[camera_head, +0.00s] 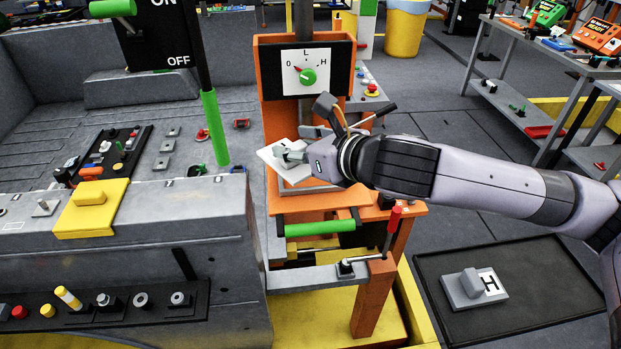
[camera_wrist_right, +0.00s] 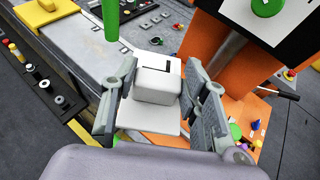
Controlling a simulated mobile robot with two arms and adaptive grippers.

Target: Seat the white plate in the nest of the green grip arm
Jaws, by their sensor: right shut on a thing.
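My right gripper (camera_head: 291,155) is shut on that block, with one finger on each side. The plate looks tilted, in front of the orange column and above the green grip (camera_head: 320,228). This horizontal green grip is on the front of the orange stand. A second green grip (camera_head: 214,127) hangs on a dark lever to the left. The nest cannot be made out; plate and hand cover part of the stand. My left gripper is out of view.
A dial panel (camera_head: 306,71) stands behind the plate. A red-knobbed lever (camera_head: 392,222) rises at the stand's front right. A grey console (camera_head: 130,262) with a yellow plate (camera_head: 92,208) is left. A grey H plate (camera_head: 471,288) lies on the dark floor mat (camera_head: 530,315).

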